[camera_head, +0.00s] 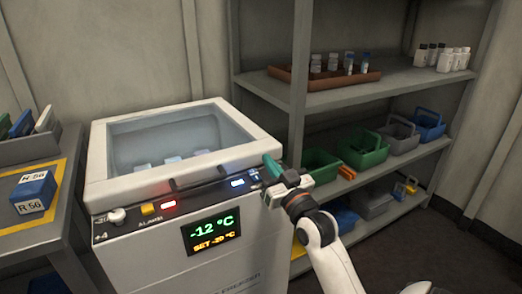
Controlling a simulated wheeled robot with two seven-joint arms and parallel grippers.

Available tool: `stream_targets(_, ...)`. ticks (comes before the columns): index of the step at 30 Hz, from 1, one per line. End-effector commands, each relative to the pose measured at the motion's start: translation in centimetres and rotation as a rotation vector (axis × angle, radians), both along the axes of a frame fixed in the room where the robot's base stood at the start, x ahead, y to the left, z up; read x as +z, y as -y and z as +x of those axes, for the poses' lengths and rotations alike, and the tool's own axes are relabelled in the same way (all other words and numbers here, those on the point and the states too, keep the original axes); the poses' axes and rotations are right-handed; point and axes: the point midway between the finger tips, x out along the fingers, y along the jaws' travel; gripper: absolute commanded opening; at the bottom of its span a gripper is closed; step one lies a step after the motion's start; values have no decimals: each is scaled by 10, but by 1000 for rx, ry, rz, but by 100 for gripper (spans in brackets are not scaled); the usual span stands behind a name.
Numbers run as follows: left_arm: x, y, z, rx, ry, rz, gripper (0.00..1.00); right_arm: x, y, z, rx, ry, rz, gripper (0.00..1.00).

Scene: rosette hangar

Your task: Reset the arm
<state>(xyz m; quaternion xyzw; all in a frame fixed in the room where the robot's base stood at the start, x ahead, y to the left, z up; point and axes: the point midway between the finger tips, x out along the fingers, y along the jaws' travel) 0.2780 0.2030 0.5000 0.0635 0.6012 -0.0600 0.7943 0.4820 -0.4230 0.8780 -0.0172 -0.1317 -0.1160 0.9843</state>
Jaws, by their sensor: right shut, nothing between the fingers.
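My right arm comes in from the lower right. Its right gripper (273,168) is shut and empty, with green-tinted fingertips at the right end of the control panel (195,192) of a white chest freezer (142,262). I cannot tell whether the fingertips touch the panel. The panel has a knob (116,215), a yellow button (148,209) by an ALARM label, a lit red light (168,204) and a lit blue light (237,183). The display (212,231) below reads -12 °C, SET -20 °C. My left gripper is not in view.
A grey shelf rack (330,98) stands at the right, close behind my right gripper. It holds a brown tray (285,75) of vials, several bottles, a green bin (363,152) and other bins. A side table with a blue R 56 box (36,186) stands at the left.

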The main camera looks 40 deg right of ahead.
Motion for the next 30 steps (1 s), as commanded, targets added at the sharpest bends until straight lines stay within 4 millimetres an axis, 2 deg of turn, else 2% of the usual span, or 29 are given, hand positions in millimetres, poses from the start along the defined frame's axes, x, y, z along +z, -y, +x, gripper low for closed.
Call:
stream_targets(6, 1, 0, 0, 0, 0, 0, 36, -8, -5, -20, 0, 0, 0, 0)
stream_targets(14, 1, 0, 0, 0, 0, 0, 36, -8, -6, -24, 0, 2, 0, 0)
stream_targets(17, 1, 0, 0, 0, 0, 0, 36, -14, -10, -23, 8, -24, 2, 0)
stream_targets(20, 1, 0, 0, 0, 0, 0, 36, -40, -28, -20, 42, -132, 10, 0)
stream_targets(23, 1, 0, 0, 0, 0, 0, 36, -88, -60, -22, 96, -331, 23, 0)
stream_targets(27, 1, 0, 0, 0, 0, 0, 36, -167, -116, -51, 179, -684, 36, 0)
stream_targets(30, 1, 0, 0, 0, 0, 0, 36, -211, -147, -83, 219, -907, 40, 0)
